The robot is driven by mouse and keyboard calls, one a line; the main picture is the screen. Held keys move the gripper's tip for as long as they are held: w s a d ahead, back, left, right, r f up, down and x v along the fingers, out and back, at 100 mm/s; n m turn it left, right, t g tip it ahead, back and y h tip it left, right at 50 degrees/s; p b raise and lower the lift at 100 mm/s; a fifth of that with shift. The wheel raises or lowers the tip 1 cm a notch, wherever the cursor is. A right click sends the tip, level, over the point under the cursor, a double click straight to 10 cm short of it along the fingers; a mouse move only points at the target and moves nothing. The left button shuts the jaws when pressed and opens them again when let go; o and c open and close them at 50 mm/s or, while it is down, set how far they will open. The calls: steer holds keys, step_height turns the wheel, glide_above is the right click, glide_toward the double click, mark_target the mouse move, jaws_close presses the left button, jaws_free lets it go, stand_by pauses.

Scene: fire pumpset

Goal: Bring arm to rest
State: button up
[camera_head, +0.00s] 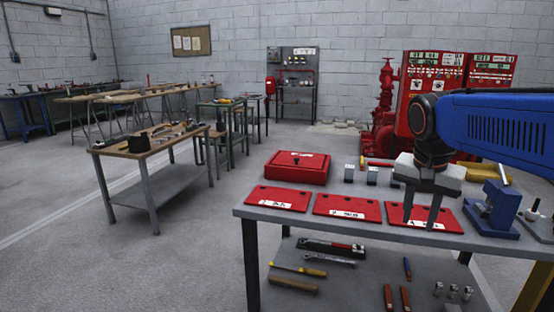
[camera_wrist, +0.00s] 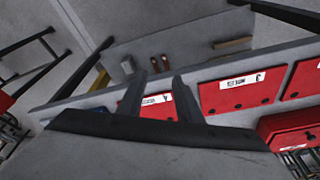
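My gripper (camera_head: 420,224) hangs at the end of my blue arm on the right of the head view, fingers pointing down. It is over the front edge of the grey workbench (camera_head: 300,226), in front of the rightmost red plate (camera_head: 396,212). Its two dark fingers are apart, with nothing seen held between them. In the wrist view my gripper (camera_wrist: 157,80) shows the same gap, with a red plate (camera_wrist: 160,107) behind it. The fingers hide part of that plate; whether they touch it is unclear.
Two more red plates (camera_head: 278,198) (camera_head: 346,207) and a red box (camera_head: 297,167) lie on the workbench. A blue vise-like fixture (camera_head: 495,208) stands right of my gripper. Tools lie on the lower shelf (camera_head: 350,285). Open floor (camera_head: 190,250) lies left.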

steer(key=s+a+f+n+t+y, duration=0.1)
steer(key=s+a+f+n, duration=0.3)
steer(key=s+f+n, duration=0.4)
steer(key=s+f+t, duration=0.1)
steer(key=s+f, duration=0.4)
steer(key=s, duration=0.3)
steer(key=shift+s+f+t+y, duration=0.3)
steer(key=shift+s+f+y, duration=0.05)
steer(key=shift+s+y, duration=0.05)
